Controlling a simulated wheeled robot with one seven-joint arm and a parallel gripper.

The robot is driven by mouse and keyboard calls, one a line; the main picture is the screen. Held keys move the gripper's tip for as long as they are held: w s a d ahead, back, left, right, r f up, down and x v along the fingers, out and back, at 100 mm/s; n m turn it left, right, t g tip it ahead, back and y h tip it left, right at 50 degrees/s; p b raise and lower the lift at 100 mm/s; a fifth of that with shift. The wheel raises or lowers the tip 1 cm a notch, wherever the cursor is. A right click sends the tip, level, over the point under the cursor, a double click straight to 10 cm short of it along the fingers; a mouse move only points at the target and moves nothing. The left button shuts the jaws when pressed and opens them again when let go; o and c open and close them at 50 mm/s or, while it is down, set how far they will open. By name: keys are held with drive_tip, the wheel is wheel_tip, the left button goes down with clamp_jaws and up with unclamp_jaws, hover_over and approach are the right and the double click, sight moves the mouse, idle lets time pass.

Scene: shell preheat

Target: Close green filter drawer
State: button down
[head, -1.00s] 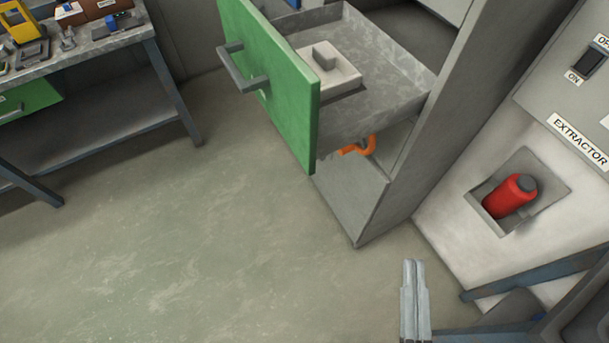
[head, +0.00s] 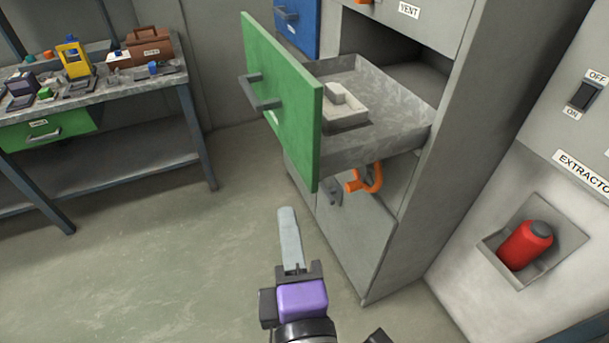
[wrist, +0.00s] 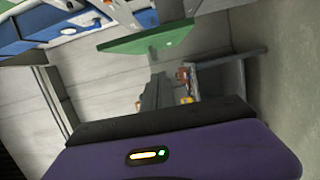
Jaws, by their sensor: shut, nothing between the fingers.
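The green filter drawer (head: 285,105) stands pulled out of the grey cabinet, with a grey bar handle (head: 260,93) on its front. A pale block-shaped filter (head: 345,108) lies in its grey tray. In the wrist view the green drawer front (wrist: 150,37) shows at the upper middle. My gripper (head: 288,212) is shut and empty, its fingers pointing up the picture. It appears below the drawer front in the head view and apart from it.
A blue drawer (head: 297,22) is beyond the green one. An orange hooked handle (head: 366,180) is below the tray. A red cylinder (head: 525,245) sits in a wall recess at right. A workbench (head: 100,105) with another green drawer (head: 48,130) stands at left. The floor between is clear.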

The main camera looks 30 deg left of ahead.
sight(306, 169)
drive_tip(key=shift+w+a+p, duration=0.2)
drive_tip(key=shift+w+a, duration=0.3)
drive_tip(key=shift+w, duration=1.4)
drive_tip(key=shift+w+a+p, duration=0.2)
drive_tip(key=shift+w+a, duration=0.35)
drive_tip(key=shift+w, duration=1.3)
drive_tip(key=shift+w+a+p, duration=0.2)
drive_tip(key=shift+w+a, duration=0.3)
drive_tip(key=shift+w, duration=1.4)
drive_tip(key=shift+d, duration=0.1)
